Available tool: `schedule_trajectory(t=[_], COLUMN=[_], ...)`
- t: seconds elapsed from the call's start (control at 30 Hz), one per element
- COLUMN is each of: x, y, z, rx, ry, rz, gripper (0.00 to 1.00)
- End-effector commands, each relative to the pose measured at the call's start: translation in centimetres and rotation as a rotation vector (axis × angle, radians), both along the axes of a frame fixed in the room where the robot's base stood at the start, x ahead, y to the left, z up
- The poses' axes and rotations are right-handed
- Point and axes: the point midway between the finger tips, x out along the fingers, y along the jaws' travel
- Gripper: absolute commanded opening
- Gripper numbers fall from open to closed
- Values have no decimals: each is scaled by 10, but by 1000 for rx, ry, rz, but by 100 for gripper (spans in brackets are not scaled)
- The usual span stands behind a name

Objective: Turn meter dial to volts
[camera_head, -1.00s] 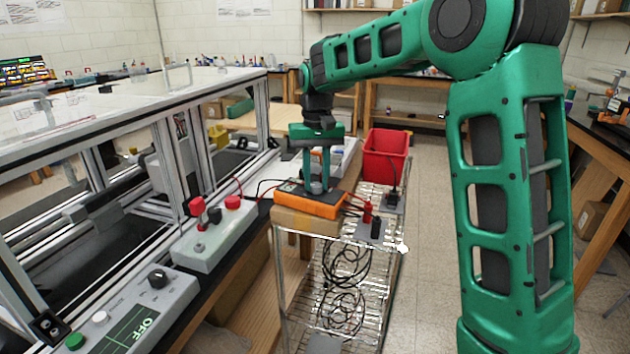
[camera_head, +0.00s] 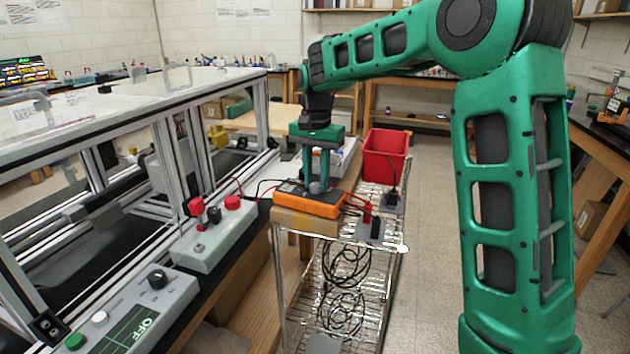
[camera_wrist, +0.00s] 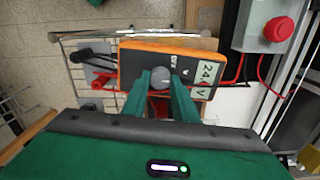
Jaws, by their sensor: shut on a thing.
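The orange-cased meter (camera_head: 318,207) lies flat on a cardboard box on the wire cart, and it also shows in the wrist view (camera_wrist: 130,56). Its grey round dial (camera_wrist: 160,77) sits between my two green fingers, which are shut on its sides. My gripper (camera_head: 316,187) points straight down at the meter; it fills the lower part of the wrist view (camera_wrist: 161,84). A V is printed near the dial, whose pointer mark I cannot make out.
Red leads (camera_head: 357,202) run from the meter to plugs on the cart. A red bin (camera_head: 385,155) stands behind. A grey box with red knobs (camera_head: 214,240) and a control panel (camera_head: 140,312) reading OFF are at left. Open floor lies right of the cart.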

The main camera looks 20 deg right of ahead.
Motion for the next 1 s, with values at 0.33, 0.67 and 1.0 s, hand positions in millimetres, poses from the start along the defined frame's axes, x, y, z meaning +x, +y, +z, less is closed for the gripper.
schedule_trajectory(t=[0.33,0.67,1.0], x=[0,0,1], y=[0,0,0], z=[0,0,15], rx=[0,1,0], ry=[-1,-1,-3], rz=[-11,-10,-9], gripper=[3,45,45])
